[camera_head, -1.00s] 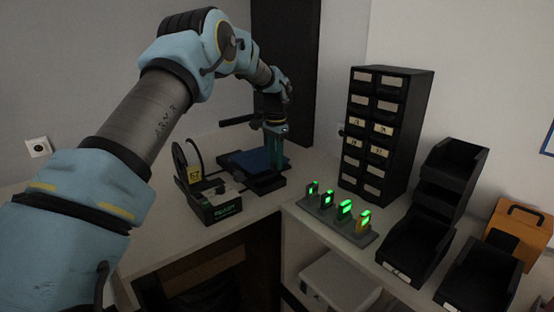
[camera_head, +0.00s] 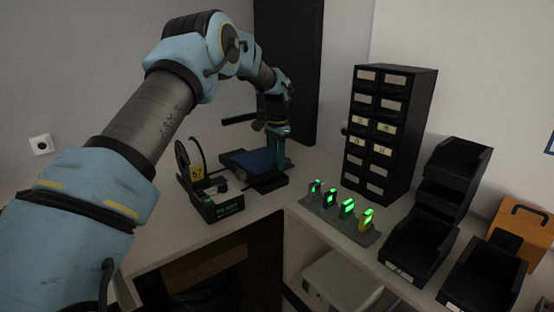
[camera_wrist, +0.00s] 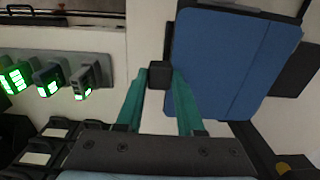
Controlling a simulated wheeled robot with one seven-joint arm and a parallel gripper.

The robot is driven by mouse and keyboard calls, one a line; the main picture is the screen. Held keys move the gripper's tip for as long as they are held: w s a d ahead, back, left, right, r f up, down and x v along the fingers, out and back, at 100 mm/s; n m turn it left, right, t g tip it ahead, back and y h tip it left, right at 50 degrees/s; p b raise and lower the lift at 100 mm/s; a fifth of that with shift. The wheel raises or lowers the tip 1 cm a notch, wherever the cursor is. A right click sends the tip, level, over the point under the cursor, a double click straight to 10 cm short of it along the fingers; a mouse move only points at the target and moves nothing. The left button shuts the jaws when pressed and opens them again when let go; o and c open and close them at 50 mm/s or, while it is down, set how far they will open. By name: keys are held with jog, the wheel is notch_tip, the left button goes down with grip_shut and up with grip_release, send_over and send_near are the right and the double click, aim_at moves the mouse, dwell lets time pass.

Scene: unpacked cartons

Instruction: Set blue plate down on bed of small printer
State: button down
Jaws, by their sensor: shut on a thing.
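The blue plate (camera_head: 256,160) lies roughly level over the small printer (camera_head: 222,205), which is black with a tag reading 57 and a green READY display. My gripper (camera_head: 278,162) points down at the plate's right side. In the wrist view, the teal fingers of my gripper (camera_wrist: 160,88) are shut on a dark tab (camera_wrist: 160,74) at the edge of the blue plate (camera_wrist: 230,65). Dark printer parts (camera_wrist: 295,72) show beyond the plate. The bed is mostly hidden under the plate, and I cannot tell whether the two touch.
A rack with several green-lit devices (camera_head: 340,222) stands to the right, near the counter corner. Behind it is a black drawer cabinet (camera_head: 388,130). Black open bins (camera_head: 420,245) and an orange case (camera_head: 520,232) are further right. A dark tall panel rises behind my gripper.

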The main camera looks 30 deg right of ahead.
jog(key=shift+f, duration=0.65)
jog(key=shift+c, duration=2.2)
grip_release()
jog(key=shift+r+p, duration=1)
jog(key=shift+r, duration=0.6)
notch_tip(320, 180, up, 11)
jog(key=b, duration=0.3)
